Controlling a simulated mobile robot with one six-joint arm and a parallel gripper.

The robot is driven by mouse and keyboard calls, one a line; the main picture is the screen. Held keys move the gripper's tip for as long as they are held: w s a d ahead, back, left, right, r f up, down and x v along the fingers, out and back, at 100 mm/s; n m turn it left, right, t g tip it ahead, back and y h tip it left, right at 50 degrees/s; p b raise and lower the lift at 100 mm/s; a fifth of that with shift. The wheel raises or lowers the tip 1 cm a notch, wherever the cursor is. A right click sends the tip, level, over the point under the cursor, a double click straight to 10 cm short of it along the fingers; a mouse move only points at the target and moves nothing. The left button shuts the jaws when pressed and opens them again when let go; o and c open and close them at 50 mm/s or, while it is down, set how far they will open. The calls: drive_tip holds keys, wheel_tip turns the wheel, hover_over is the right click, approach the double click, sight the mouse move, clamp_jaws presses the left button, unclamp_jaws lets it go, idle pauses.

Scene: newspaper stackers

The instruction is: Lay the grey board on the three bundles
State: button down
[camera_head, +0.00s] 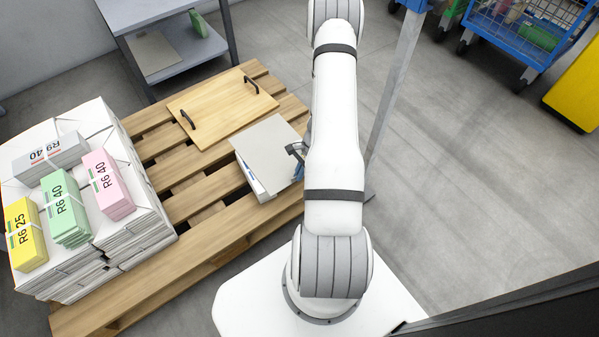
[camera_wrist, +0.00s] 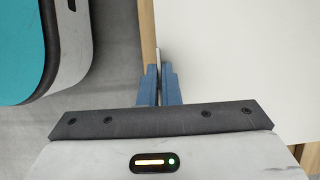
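The grey board (camera_head: 268,148) is a thin flat sheet over a low stack of papers (camera_head: 262,191) on the pallet. My gripper (camera_head: 297,150) is at the board's right edge. In the wrist view its blue fingers (camera_wrist: 159,85) are close together on a thin edge, which appears to be the board's; the pale surface fills the right side. On the big newspaper stack at left lie a grey bundle (camera_head: 50,158), a green bundle (camera_head: 66,208) and a pink bundle (camera_head: 108,184), all marked 40, and a shorter yellow bundle (camera_head: 25,234) marked 25.
The wooden pallet (camera_head: 160,292) carries the newspaper stack (camera_head: 140,232) and a wooden board with two black handles (camera_head: 222,106). A grey table (camera_head: 140,12) stands behind, with another grey sheet on its shelf (camera_head: 190,48). A post (camera_head: 394,95) stands right of my arm.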

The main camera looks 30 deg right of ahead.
drive_tip(key=shift+f, duration=0.25)
drive_tip(key=c, duration=1.6)
unclamp_jaws()
drive_tip(key=shift+o, duration=0.2)
drive_tip(key=p+v, duration=0.3)
drive_tip(key=v, duration=0.5)
drive_tip(key=shift+a+r, duration=0.1)
drive_tip(key=w+a+r+n+h+p, duration=0.1)
drive_tip(key=a+r+n+p, duration=0.3)
drive_tip(key=r, duration=0.9)
drive_tip(key=w+a+r+n+p, duration=0.1)
drive_tip(key=a+r+n+p, duration=0.15)
drive_tip(key=r+p, duration=0.7)
drive_tip(key=w+a+r+n+h+p, duration=0.15)
drive_tip(key=a+r, duration=0.35)
drive_tip(key=r, duration=1.1)
drive_tip(key=s+a+r+n+t+p, duration=0.1)
drive_tip(key=s+a+r+n+p, duration=0.2)
drive_tip(key=r, duration=0.7)
drive_tip(key=s+a+r+n+h+p, duration=0.1)
drive_tip(key=s+a+r+n+p, duration=0.2)
drive_tip(key=s+r+p, duration=0.4)
drive_tip(key=s+a+r+n+t+h+p, duration=0.1)
drive_tip(key=s+a+r+n+p, duration=0.2)
drive_tip(key=r, duration=1.1)
drive_tip(key=shift+s+a+n+t+p, duration=0.3)
drive_tip(key=shift+s+a+p, duration=0.15)
drive_tip(key=shift+s+p, duration=0.6)
